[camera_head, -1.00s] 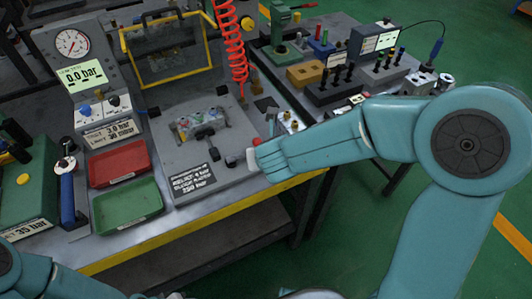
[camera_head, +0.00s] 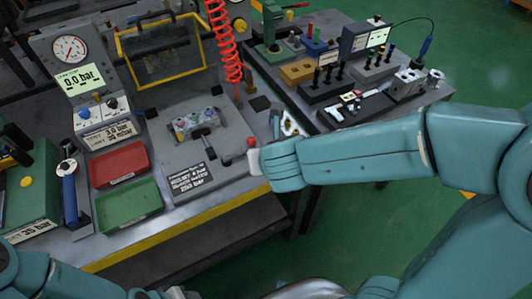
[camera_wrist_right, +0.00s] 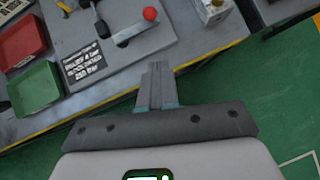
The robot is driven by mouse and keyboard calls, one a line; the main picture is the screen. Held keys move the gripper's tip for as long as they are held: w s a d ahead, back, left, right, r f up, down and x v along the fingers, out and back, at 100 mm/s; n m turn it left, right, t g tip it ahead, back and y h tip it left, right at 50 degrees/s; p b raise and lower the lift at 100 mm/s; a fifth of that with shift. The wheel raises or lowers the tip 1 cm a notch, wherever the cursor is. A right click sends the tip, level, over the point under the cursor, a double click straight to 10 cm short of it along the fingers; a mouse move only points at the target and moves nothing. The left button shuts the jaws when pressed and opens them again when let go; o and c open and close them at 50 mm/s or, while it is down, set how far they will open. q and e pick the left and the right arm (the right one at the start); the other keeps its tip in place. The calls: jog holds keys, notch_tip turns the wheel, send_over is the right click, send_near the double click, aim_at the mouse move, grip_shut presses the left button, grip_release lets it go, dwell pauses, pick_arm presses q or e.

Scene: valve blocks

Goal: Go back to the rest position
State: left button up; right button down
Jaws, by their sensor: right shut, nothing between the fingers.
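My right gripper (camera_wrist_right: 157,88) shows in the right wrist view with its fingers together and nothing between them. It is over the yellow-edged front of the bench, beside the lower right corner of the grey fixture plate (camera_head: 228,150). In the head view my right forearm reaches in from the right, and its fingers are hidden behind the wrist. The valve block (camera_head: 195,122) sits on the plate, apart from the gripper. A red-knobbed lever (camera_wrist_right: 150,14) is just beyond the fingers. My left arm shows at the bottom left of the head view; its fingers cannot be made out.
A red tray (camera_head: 118,163) and a green tray (camera_head: 127,204) lie left of the plate. A coiled red hose (camera_head: 222,45) hangs above it. A second bench with tool blocks (camera_head: 328,88) stands at the back right. Green floor (camera_head: 470,45) is clear to the right.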

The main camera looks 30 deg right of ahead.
jog(key=s+a+f+m+g+y, duration=0.2)
jog(key=s+f+m, duration=0.2)
jog(key=f+m, duration=0.6)
jog(key=s+a+f+m+g+y, duration=0.2)
jog(key=s+f+m, duration=0.3)
jog(key=f+m, duration=0.5)
jog(key=s+a+f+m+g+y, duration=0.1)
jog(key=s+a+f+m+g, duration=0.1)
jog(key=f+m, duration=0.8)
jog(key=s+m+g, duration=0.1)
jog(key=s+m, duration=0.1)
jog(key=m, duration=0.3)
jog(key=shift+s+a+f+y, duration=0.25)
jog(key=shift+s+a+y, duration=0.1)
jog(key=shift+s+y, duration=0.05)
jog(key=shift+s, duration=0.1)
